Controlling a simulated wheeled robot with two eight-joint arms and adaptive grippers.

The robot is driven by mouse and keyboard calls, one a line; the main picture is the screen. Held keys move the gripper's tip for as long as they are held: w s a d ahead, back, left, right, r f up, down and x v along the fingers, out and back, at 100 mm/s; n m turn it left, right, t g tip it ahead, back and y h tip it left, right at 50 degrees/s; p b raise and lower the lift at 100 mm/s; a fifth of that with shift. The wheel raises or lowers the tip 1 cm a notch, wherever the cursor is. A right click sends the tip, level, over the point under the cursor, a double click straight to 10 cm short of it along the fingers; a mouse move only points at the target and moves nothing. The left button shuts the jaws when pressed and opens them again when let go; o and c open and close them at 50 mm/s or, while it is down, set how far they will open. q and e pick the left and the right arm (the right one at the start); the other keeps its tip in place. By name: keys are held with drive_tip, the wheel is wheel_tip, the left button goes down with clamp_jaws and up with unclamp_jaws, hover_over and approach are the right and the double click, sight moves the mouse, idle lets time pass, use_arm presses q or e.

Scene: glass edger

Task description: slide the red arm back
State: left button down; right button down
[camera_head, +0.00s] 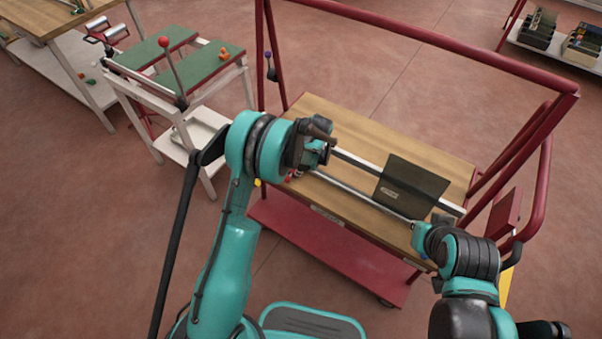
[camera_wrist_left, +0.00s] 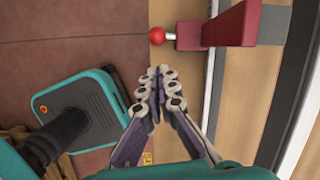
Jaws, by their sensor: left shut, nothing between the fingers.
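The red arm (camera_wrist_left: 228,26) is a red block with a red ball knob (camera_wrist_left: 157,36) on its left end, at the top of the left wrist view. In the head view my left gripper (camera_head: 322,154) is over the left end of the wooden bench (camera_head: 340,118), and my arm hides most of the red arm. My right arm reaches the bench's right front corner; its fingers do not show.
A red tubular frame (camera_head: 420,32) rises behind and to the right. A white stand with green tops (camera_head: 212,76) is at the left. The floor between is clear.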

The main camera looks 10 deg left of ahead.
sight(293, 184)
use_arm(q)
drive_tip(key=b+x, duration=0.2)
drive_tip(key=x, duration=0.5)
drive_tip(key=shift+w+f, duration=0.1)
drive_tip(key=shift+f, duration=0.25)
drive_tip(key=w+a, duration=0.1)
drive_tip(key=a, duration=0.4)
drive_tip(key=w+a+b, duration=0.1)
drive_tip(key=w+a, duration=0.1)
drive_tip(key=a, duration=0.3)
drive_tip(key=w+a+b, duration=0.1)
drive_tip(key=w+a, duration=0.1)
drive_tip(key=a, duration=0.3)
drive_tip(key=shift+w+a, duration=0.15)
drive_tip(key=shift+w, duration=0.1)
drive_tip(key=shift+w+a+r, duration=0.1)
drive_tip(key=shift+w+a, duration=0.2)
drive_tip(key=shift+a, duration=0.5)
drive_tip(key=shift+r, duration=0.1)
